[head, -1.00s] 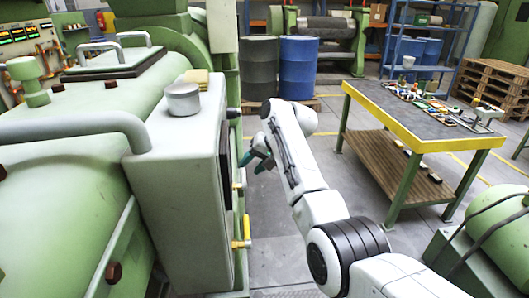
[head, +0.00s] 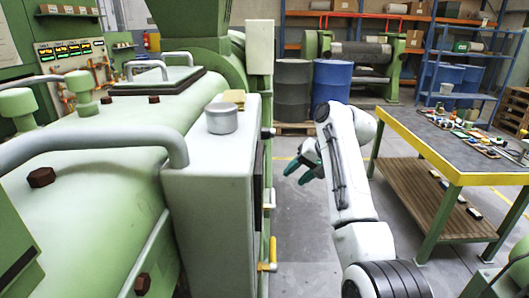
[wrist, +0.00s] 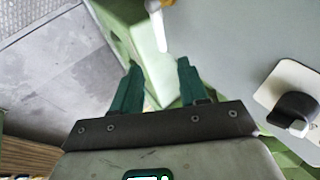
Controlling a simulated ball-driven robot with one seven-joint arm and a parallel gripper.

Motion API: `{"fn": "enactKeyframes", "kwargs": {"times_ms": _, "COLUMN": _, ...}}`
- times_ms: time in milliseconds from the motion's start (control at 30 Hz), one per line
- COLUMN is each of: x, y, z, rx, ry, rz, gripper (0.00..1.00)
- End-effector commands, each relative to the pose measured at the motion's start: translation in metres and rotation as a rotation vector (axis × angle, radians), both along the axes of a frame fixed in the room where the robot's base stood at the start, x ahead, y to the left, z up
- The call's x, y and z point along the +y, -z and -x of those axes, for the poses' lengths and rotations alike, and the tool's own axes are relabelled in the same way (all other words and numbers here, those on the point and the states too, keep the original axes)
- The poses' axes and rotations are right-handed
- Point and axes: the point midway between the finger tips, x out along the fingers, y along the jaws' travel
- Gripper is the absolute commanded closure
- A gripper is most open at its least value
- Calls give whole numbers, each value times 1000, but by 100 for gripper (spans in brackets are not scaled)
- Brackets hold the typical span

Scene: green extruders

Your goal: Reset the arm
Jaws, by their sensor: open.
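My gripper (head: 298,172) is in the aisle, to the right of the green machine (head: 95,185) and its pale cabinet (head: 215,200), apart from both in the head view. Its green fingers are spread, with nothing between them. In the wrist view the two green fingertips of my gripper (wrist: 159,64) stand apart. A pale panel (wrist: 245,35) with a black knob (wrist: 294,108) on a white plate fills the right of that view. My arm reaches up from the lower right of the head view.
A grey tin (head: 221,118) and a yellow block (head: 234,97) sit on the cabinet. A yellow-edged workbench (head: 462,178) with several small items stands on the right. Dark and blue drums (head: 332,82) stand behind.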

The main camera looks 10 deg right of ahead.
Motion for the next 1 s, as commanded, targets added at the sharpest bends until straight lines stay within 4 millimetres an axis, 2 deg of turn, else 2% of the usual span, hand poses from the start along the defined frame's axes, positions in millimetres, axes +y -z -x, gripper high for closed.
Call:
{"fn": "enactKeyframes", "kwargs": {"times_ms": 67, "x": 0, "y": 4, "z": 2, "rx": 2, "ry": 0, "rz": 4, "gripper": 57}}
{"fn": "enactKeyframes", "kwargs": {"times_ms": 167, "x": -2, "y": 24, "z": 11, "rx": 13, "ry": -1, "rz": 22, "gripper": 57}}
{"fn": "enactKeyframes", "kwargs": {"times_ms": 267, "x": -6, "y": 61, "z": 30, "rx": 31, "ry": -6, "rz": 60, "gripper": 57}}
{"fn": "enactKeyframes", "kwargs": {"times_ms": 367, "x": -11, "y": 106, "z": 61, "rx": 55, "ry": -16, "rz": 112, "gripper": 57}}
{"fn": "enactKeyframes", "kwargs": {"times_ms": 500, "x": -17, "y": 163, "z": 112, "rx": 89, "ry": -36, "rz": 187, "gripper": 57}}
{"fn": "enactKeyframes", "kwargs": {"times_ms": 567, "x": -19, "y": 184, "z": 136, "rx": 103, "ry": -48, "rz": 218, "gripper": 57}}
{"fn": "enactKeyframes", "kwargs": {"times_ms": 700, "x": -23, "y": 226, "z": 196, "rx": 136, "ry": -75, "rz": 289, "gripper": 57}}
{"fn": "enactKeyframes", "kwargs": {"times_ms": 900, "x": -26, "y": 269, "z": 289, "rx": 184, "ry": -128, "rz": 382, "gripper": 57}}
{"fn": "enactKeyframes", "kwargs": {"times_ms": 1000, "x": -27, "y": 283, "z": 338, "rx": 210, "ry": -158, "rz": 424, "gripper": 57}}
